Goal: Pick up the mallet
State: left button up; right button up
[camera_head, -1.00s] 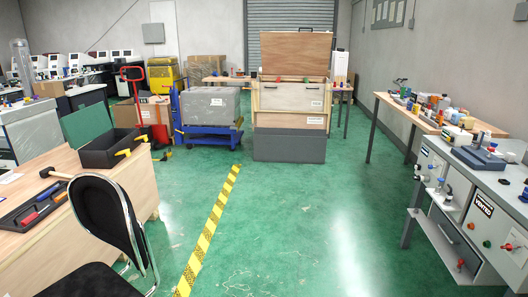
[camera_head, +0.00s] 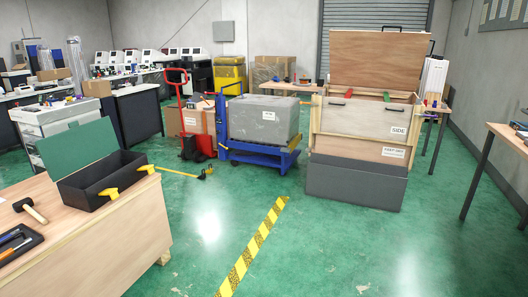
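A mallet (camera_head: 29,209) with a dark head and a light handle lies on the wooden workbench (camera_head: 120,240) at the left of the head view. It lies between the tool tray and the open dark case. Neither of my grippers shows in the head view.
An open dark case (camera_head: 90,198) with yellow latches and a raised green lid stands on the bench. A black tool tray (camera_head: 28,244) lies at its left edge. A large wooden crate (camera_head: 360,120) and a blue cart (camera_head: 262,155) stand beyond.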

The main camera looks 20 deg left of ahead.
aim_at(26, 204)
jog(key=i+j+u, duration=0.15)
jog(key=i+u, duration=0.75)
jog(key=i+l+u, duration=0.15)
jog(key=i+u, duration=0.3)
jog(key=i+l+u, duration=0.3)
jog(key=i+u, duration=0.15)
